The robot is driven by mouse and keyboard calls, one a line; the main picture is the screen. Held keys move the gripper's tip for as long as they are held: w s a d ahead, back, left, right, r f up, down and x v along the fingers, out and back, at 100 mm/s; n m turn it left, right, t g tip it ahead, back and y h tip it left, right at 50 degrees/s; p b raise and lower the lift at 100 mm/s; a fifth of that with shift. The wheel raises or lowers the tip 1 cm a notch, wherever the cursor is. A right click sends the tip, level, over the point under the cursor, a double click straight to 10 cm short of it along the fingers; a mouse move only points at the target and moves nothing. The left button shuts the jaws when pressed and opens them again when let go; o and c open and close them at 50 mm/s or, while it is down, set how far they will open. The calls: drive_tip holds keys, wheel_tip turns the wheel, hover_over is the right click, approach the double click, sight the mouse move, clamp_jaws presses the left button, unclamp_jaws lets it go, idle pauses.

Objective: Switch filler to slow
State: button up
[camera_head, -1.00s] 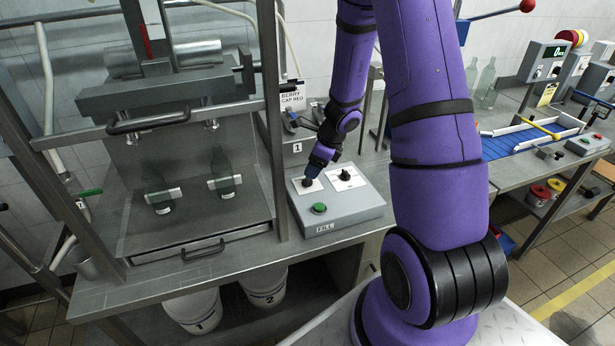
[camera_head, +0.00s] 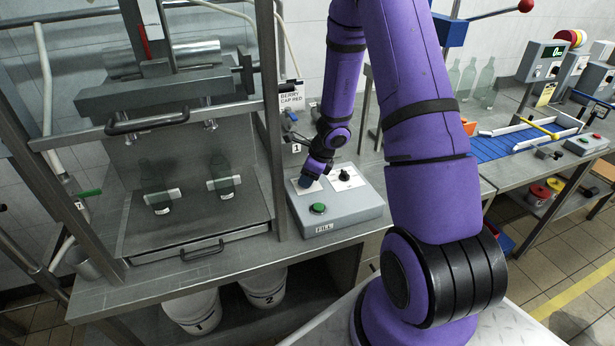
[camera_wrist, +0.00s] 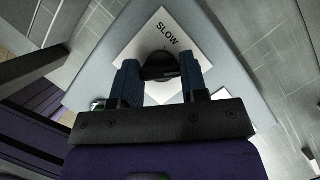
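The filler control box (camera_head: 350,218) is grey and sits on the bench right of the filler, with a green button (camera_head: 318,208) and a FILL label on its front. My gripper (camera_head: 303,183) reaches down to its left dial and hides that dial in the head view. In the wrist view, a black knob (camera_wrist: 162,66) stands on a white plate (camera_wrist: 140,48) printed SLOW. The fingers of my gripper (camera_wrist: 160,80) are apart, one on each side of the knob; firm contact does not show. A second black knob (camera_head: 345,175) is on the right plate.
The filler frame (camera_head: 270,130) stands close left of my gripper, with two bottles (camera_head: 155,185) (camera_head: 222,175) inside. Two white buckets (camera_head: 198,312) (camera_head: 265,287) are under the bench. A blue conveyor (camera_head: 495,147) is at right.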

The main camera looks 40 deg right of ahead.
drive_tip(key=shift+n, duration=0.4)
drive_tip(key=n+g+y, duration=0.1)
drive_tip(key=n, duration=0.2)
drive_tip(key=shift+w, duration=0.1)
drive_tip(key=n+g, duration=0.1)
drive_tip(key=n, duration=0.2)
drive_tip(key=shift+d+n, duration=0.1)
drive_tip(key=shift+n, duration=0.2)
drive_tip(key=n+g, duration=0.1)
drive_tip(key=n, duration=0.2)
drive_tip(key=n+g, duration=0.1)
drive_tip(key=n, duration=0.2)
drive_tip(key=shift+w+g, duration=0.1)
drive_tip(key=shift+g, duration=0.3)
drive_tip(key=shift+n, duration=0.4)
drive_tip(key=o, duration=0.9)
